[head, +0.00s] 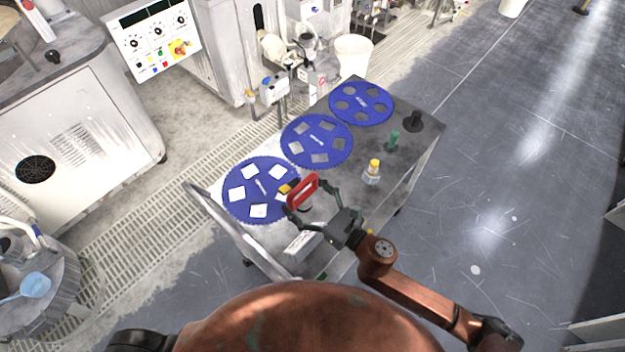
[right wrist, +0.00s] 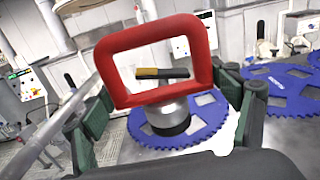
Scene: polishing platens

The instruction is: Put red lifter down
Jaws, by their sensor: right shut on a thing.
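The red lifter (head: 303,182) has a red loop handle and is between the fingers of my right gripper (head: 310,198). In the right wrist view the red lifter (right wrist: 152,38) is close and upright, with a round grey body and a dark underside below its handle. My right gripper (right wrist: 162,125) is shut on it, with a green finger at each side. The lifter is over the cart top (head: 335,185), beside the nearest blue carrier disc (head: 233,194). I cannot tell whether its underside touches the surface. My left gripper is out of view.
Two more blue discs (head: 316,141) (head: 361,103) lie further back on the cart. A yellow-capped bottle (head: 372,172), a green item (head: 393,140) and a black item (head: 412,122) stand along its right side. A yellow and black tool (head: 286,188) lies near the lifter. A pale box (head: 303,243) is at the near edge.

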